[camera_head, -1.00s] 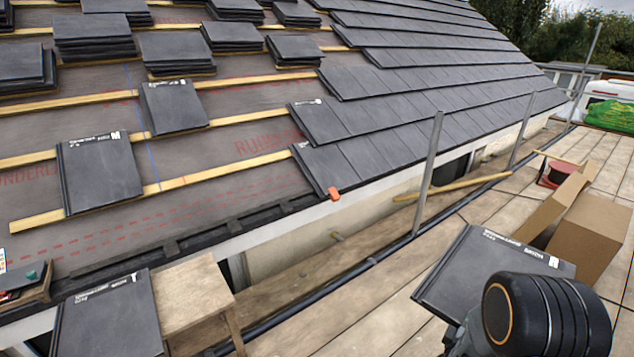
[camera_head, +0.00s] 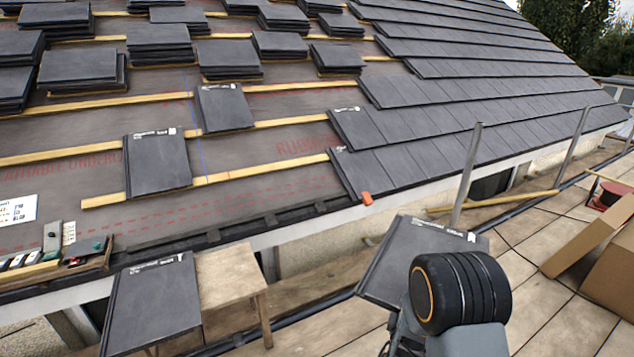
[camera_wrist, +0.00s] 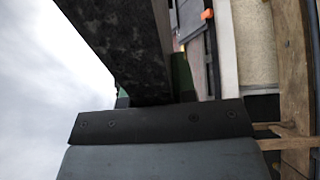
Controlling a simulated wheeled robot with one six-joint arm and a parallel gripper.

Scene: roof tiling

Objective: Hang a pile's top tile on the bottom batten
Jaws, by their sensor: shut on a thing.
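My gripper (camera_wrist: 165,122) is shut on a dark grey tile (camera_head: 408,250), held tilted above the scaffold walkway. In the wrist view the tile (camera_wrist: 112,40) stretches away from the jaw as a dark slab. In the head view my dark wrist hides the fingers and the tile's lower right part. The bottom batten (camera_head: 245,170) is a yellow strip left of the laid tiles (camera_head: 385,165). One loose tile (camera_head: 157,165) lies across its left part, and its middle is bare. Several piles of tiles (camera_head: 160,43) stand higher on the roof.
Another dark tile (camera_head: 152,305) lies by a wooden platform (camera_head: 228,275) below the eaves. An orange piece (camera_head: 366,198) marks the bottom laid tile's corner. A grey scaffold post (camera_head: 466,175) rises behind the held tile. Cardboard boxes (camera_head: 590,240) stand at right.

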